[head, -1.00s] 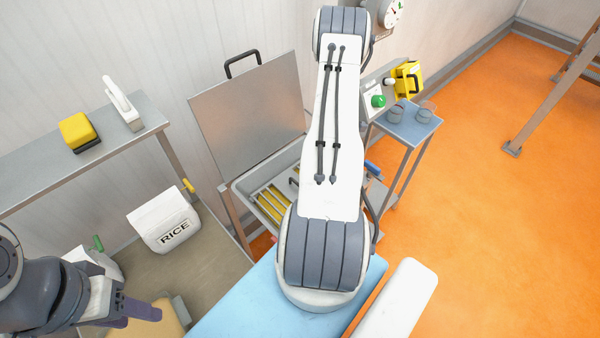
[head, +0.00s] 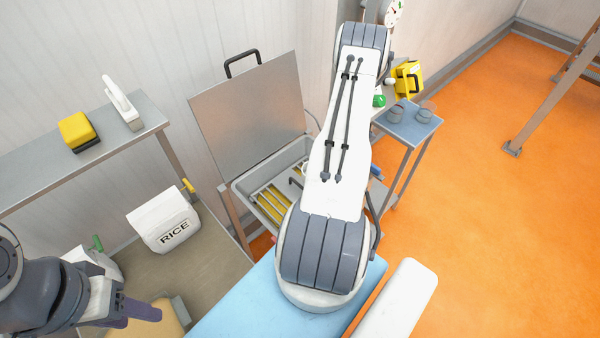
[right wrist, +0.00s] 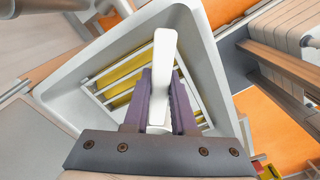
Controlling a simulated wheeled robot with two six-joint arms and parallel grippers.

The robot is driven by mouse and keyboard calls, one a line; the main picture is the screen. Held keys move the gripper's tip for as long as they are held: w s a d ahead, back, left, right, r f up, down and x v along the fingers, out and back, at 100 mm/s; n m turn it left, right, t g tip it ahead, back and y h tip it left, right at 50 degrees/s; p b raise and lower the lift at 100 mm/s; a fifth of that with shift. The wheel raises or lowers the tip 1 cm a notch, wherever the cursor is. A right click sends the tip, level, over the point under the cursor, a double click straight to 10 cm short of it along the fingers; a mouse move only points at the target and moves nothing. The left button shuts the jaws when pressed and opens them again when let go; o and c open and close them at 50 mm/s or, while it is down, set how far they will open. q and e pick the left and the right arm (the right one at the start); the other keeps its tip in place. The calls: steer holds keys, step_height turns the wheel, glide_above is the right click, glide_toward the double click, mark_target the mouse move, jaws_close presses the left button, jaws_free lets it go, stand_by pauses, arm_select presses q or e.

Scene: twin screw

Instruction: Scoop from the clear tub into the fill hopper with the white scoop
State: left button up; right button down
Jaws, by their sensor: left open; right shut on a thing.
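The fill hopper (head: 240,187) is a grey open bin with yellow bars inside and its lid raised behind it. It also fills the middle of the right wrist view (right wrist: 72,95), grating visible. My right gripper (right wrist: 160,82) is shut on the white scoop (right wrist: 163,50) and is seen above the hopper grating. The scoop's bowl and contents cannot be made out. In the head view my right arm hides its gripper. My left gripper (head: 143,313) is open at the lower left, apart from the hopper. I cannot make out the clear tub for certain.
A rice bag (head: 163,220) stands left of the hopper. A metal shelf (head: 40,173) holds a yellow block (head: 77,132) and a white-handled tool (head: 122,103).

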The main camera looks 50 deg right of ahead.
steer(key=shift+r, duration=0.1)
steer(key=shift+r, duration=1.4)
steer(key=shift+w, duration=0.1)
